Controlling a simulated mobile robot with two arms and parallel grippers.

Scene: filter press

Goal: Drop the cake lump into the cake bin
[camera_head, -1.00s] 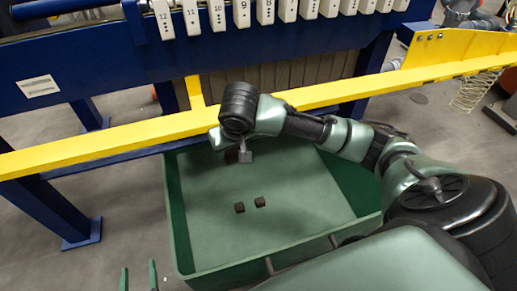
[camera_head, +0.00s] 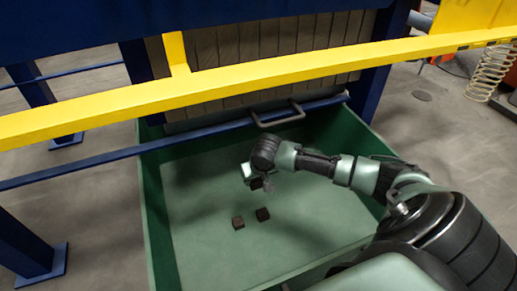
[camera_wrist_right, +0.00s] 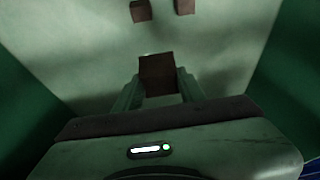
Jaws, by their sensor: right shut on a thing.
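My right gripper (camera_head: 262,184) is inside the green cake bin (camera_head: 152,205), above its floor. It is shut on a dark brown cake lump (camera_head: 256,184), which is partly hidden by the gripper in the head view. In the right wrist view the cake lump (camera_wrist_right: 158,75) sits between the two green fingers of my right gripper (camera_wrist_right: 160,88), with the bin floor beyond it. Two other dark lumps (camera_head: 238,222) (camera_head: 262,214) lie on the bin floor, nearer the front than the gripper. My left gripper is out of view.
A yellow rail (camera_head: 280,73) crosses above the bin's back side. A blue bar (camera_head: 90,167) runs below it, and a dark handle (camera_head: 280,119) shows behind my wrist. Blue press legs (camera_head: 28,240) stand at the left. Bare bin floor surrounds the two lumps.

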